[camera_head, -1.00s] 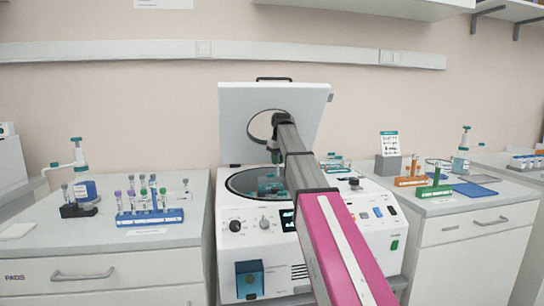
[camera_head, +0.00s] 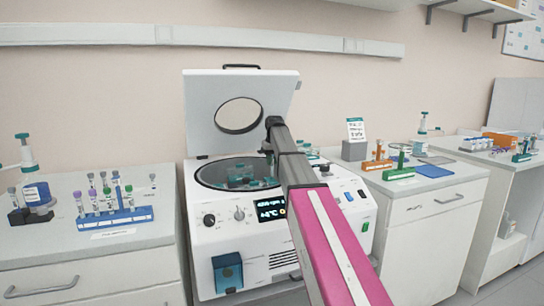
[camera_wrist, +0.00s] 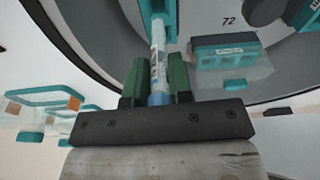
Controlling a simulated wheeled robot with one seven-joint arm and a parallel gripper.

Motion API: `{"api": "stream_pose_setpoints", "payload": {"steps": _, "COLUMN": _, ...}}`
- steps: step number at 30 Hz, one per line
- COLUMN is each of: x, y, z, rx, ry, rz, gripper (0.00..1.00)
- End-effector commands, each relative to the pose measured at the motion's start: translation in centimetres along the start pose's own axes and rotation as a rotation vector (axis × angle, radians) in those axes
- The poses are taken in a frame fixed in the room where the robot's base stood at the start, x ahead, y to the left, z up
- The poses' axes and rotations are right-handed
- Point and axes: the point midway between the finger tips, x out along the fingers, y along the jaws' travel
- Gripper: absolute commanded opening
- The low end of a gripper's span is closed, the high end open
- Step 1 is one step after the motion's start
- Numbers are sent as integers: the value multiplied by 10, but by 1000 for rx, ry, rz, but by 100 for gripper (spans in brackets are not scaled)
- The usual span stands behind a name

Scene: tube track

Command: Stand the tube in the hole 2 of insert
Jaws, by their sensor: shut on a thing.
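My gripper (camera_wrist: 158,66) has its green fingers shut on the tube (camera_wrist: 159,42), near its blue capped end. The tube is slim and pale with a printed label, and points away from the wrist. Its far end overlaps a teal insert (camera_wrist: 172,18) in the wrist view; I cannot tell whether it is inside a hole. Another teal insert (camera_wrist: 222,46) sits to the right, near the number 72. In the head view teal inserts (camera_head: 240,178) show inside the open centrifuge (camera_head: 268,262). My arm hides the gripper and the tube there.
The centrifuge lid (camera_head: 203,105) stands raised behind the bowl. A blue rack with several tubes (camera_head: 112,218) is on the left counter. Orange (camera_head: 377,164) and green (camera_head: 399,174) racks and a blue mat (camera_head: 434,170) are on the right counter.

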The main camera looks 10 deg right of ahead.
Motion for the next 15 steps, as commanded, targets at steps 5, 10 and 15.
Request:
{"api": "stream_pose_setpoints", "payload": {"steps": 5, "x": 12, "y": 0, "z": 2, "rx": -1, "ry": 0, "rz": 0, "gripper": 7}}
{"api": "stream_pose_setpoints", "payload": {"steps": 10, "x": 13, "y": 0, "z": 2, "rx": -1, "ry": 0, "rz": 0, "gripper": 7}}
{"api": "stream_pose_setpoints", "payload": {"steps": 15, "x": 14, "y": 0, "z": 2, "rx": -1, "ry": 0, "rz": 0, "gripper": 7}}
